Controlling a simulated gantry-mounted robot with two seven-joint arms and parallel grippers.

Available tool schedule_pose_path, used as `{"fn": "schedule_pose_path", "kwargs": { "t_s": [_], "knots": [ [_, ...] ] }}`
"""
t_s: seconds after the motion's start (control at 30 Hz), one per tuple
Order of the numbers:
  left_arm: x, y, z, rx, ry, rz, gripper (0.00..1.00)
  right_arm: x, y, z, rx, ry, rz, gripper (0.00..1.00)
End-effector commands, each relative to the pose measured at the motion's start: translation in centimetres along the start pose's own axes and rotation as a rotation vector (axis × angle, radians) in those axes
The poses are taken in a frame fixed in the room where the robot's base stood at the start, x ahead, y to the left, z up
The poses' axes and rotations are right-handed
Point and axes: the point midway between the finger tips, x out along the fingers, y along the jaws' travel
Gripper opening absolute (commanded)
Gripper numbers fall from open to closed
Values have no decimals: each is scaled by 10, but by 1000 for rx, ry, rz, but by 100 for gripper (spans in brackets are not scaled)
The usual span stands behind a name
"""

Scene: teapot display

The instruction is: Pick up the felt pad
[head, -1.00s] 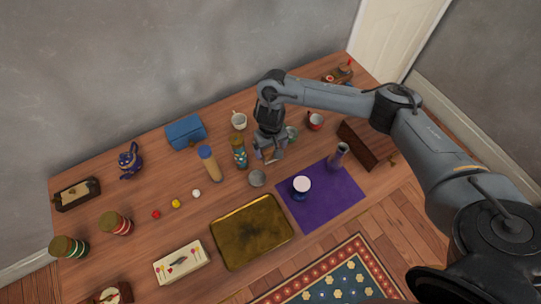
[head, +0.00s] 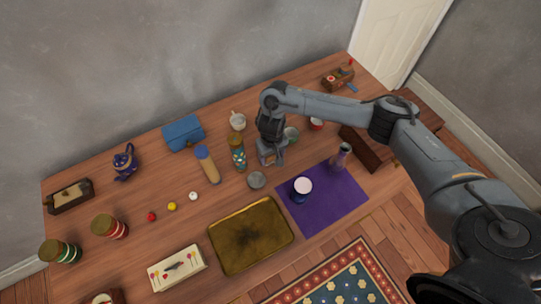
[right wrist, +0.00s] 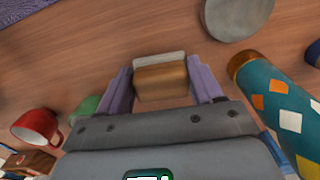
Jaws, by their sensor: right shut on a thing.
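The felt pad (right wrist: 160,80) looks like a small block with a brown face and a pale grey-white layer along its far edge. It sits between the two purple fingers of my right gripper (right wrist: 161,84), which is shut on it. In the head view my right gripper (head: 271,158) is low over the middle of the table, and the pad is mostly hidden there. I cannot tell whether the pad touches the table. My left gripper is not in view.
A grey round disc (head: 257,180) lies just in front. A green cup (head: 291,134) and a red cup (head: 316,124) stand to the right. A brass tray (head: 250,237) and purple cloth (head: 325,210) lie nearer.

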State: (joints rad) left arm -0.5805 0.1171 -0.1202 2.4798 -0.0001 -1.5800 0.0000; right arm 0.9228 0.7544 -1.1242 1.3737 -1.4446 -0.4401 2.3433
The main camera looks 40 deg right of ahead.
Motion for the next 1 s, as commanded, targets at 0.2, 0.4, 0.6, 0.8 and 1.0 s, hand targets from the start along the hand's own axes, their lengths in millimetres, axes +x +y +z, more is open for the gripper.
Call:
{"fn": "schedule_pose_path", "kwargs": {
  "t_s": [0.2, 0.4, 0.6, 0.8, 1.0],
  "knots": [
    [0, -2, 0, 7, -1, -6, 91, 0, 0, 0, 0, 0, 0, 35],
    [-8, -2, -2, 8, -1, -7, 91, -14, 0, -1, 0, 1, -1, 35],
    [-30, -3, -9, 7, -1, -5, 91, -49, 0, -1, -1, 4, -1, 35],
    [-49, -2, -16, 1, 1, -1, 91, -80, 0, -1, 0, 2, 0, 35],
    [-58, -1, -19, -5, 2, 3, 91, -98, 0, 0, -1, 1, -1, 35]
  ]
}}
